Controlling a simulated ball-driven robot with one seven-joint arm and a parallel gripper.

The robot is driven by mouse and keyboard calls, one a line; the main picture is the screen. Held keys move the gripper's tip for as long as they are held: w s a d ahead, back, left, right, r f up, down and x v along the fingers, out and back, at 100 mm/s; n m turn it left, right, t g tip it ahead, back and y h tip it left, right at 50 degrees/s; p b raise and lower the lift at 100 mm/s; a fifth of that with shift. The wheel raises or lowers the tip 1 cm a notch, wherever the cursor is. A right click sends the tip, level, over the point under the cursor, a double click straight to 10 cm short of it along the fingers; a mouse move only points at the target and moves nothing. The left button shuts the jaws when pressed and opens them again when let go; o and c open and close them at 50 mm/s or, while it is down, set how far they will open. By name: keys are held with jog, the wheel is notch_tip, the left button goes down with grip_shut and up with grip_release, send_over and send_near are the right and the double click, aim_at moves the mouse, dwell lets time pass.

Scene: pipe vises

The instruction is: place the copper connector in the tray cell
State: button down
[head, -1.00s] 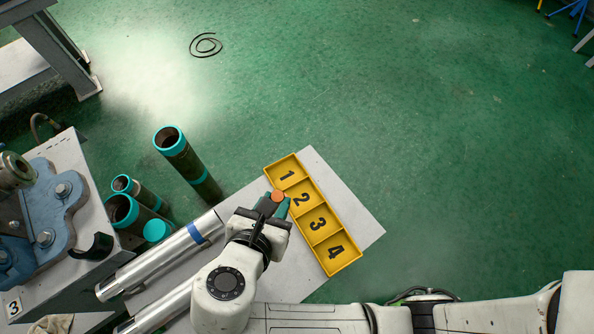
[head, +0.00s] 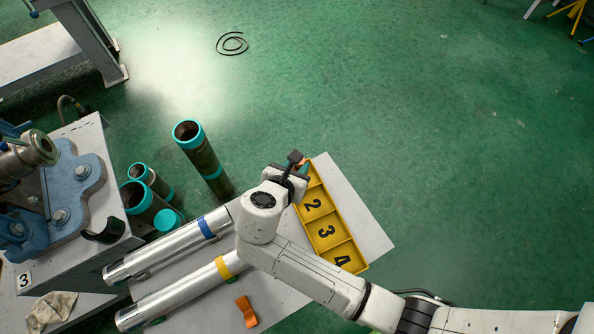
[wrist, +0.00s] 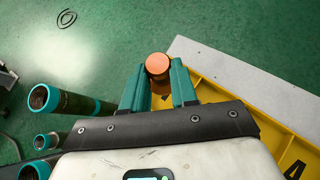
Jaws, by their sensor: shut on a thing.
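The copper connector (wrist: 158,66) is a short round copper-coloured piece, held upright between the two teal fingers of my gripper (wrist: 158,80) in the wrist view. In the head view my gripper (head: 299,168) is over the far end of the yellow tray (head: 337,225), and only a sliver of the connector shows there. The tray is a row of numbered cells; 2, 3 and 4 are readable, and my gripper hides the number of the far cell. I cannot tell how high the connector is above the cell floor.
The tray lies on a light grey table (head: 362,215). Two silver pipes (head: 165,250), an orange piece (head: 247,311) and several dark pipes with teal ends (head: 203,160) are to the left or front. A blue vise (head: 65,200) stands at far left. Green floor lies beyond.

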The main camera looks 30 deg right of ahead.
jog(key=shift+w+f, duration=0.1)
jog(key=shift+f, duration=1.45)
jog(key=shift+f, duration=0.1)
jog(key=c, duration=0.9)
grip_release()
jog(key=shift+r, duration=0.2)
jog(key=v, duration=1.2)
jog(key=shift+d, duration=0.1)
